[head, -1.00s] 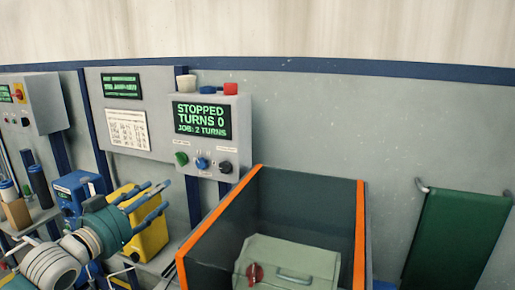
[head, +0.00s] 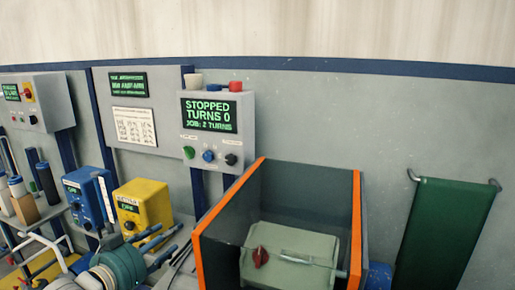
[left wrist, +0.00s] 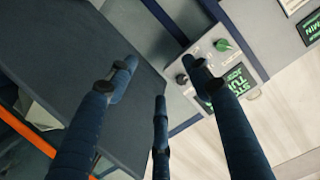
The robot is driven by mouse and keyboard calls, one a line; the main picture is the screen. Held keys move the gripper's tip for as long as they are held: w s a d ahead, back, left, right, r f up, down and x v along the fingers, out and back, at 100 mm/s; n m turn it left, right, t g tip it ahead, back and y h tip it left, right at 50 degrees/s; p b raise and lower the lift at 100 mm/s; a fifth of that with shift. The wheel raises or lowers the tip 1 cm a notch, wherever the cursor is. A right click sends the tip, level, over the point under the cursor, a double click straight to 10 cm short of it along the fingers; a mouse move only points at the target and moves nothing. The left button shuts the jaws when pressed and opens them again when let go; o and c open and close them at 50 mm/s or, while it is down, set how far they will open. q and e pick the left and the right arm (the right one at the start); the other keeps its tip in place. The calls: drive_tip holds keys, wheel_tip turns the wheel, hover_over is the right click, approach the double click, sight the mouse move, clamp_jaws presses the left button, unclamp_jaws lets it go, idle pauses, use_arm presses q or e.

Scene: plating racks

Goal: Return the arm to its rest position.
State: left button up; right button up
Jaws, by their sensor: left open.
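My left gripper (head: 167,238) is at the lower left of the head view, in front of and below the yellow box. Its blue fingers are spread apart and it is open and empty. In the left wrist view the fingers (left wrist: 160,75) show with nothing held between them. The teal gripper body and white arm run out of the head view at the bottom edge. My right gripper is not in view.
An orange-edged, dark-walled bin (head: 228,235) with a pale green lidded box (head: 310,248) stands right of my gripper. Blue (head: 82,200) and yellow (head: 150,198) boxes stand behind. A control box (head: 218,160) reads STOPPED, TURNS 0. A green panel (head: 440,230) hangs at right.

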use_arm(q)
drive_tip(key=s+d+f+n+g+y, duration=0.1)
drive_tip(key=s+d+f+g, duration=0.15)
drive_tip(key=s+f, duration=0.55)
drive_tip(key=s+d+f+n+g+y, duration=0.1)
drive_tip(key=s+d+f+g+y, duration=0.15)
drive_tip(key=s+f, duration=0.6)
drive_tip(key=s+a+f+n+g+y, duration=0.1)
drive_tip(key=s+f+g, duration=0.2)
drive_tip(key=s+f, duration=0.5)
drive_tip(key=s+a+f+n+g+y, duration=0.1)
drive_tip(key=s+f+n+g, duration=0.15)
drive_tip(key=s, duration=0.95)
wheel_tip(320, 180, down, 28)
drive_tip(key=s+m+g, duration=0.1)
drive_tip(key=s+g, duration=0.1)
drive_tip(key=s, duration=0.1)
drive_tip(key=s+a+f+g+b, duration=0.1)
drive_tip(key=s+a+f, duration=0.2)
drive_tip(key=s+f, duration=1.3)
drive_tip(key=shift+s+a+f, duration=0.15)
drive_tip(key=shift+s+f, duration=0.05)
drive_tip(key=shift+s, duration=0.05)
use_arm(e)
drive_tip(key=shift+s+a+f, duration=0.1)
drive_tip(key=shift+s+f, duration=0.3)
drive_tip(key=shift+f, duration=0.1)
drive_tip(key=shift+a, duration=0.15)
